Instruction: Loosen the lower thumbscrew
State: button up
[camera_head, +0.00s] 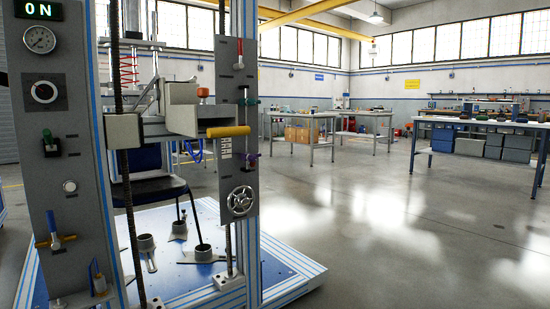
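The chair test machine fills the left half of the view. Its narrow grey right-hand panel (225,80) carries several controls. A small purple T-shaped screw (251,158) sits low on the panel's right edge, below a green and black one (247,101). The purple one looks like the lower thumbscrew, but it is too small to tell how tight it is. A yellow bar handle (228,131) sticks out just above and left of it. A spoked handwheel (241,200) is below. My gripper is not in view.
A dark chair (150,190) stands inside the frame on a blue base (285,270) that juts out at floor level. Open floor (400,230) lies to the right, before the workbenches (480,122).

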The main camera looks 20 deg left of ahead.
aim_at(252, 158)
jog(key=u, duration=0.3)
jog(key=i, duration=0.6)
jog(key=u, duration=0.55)
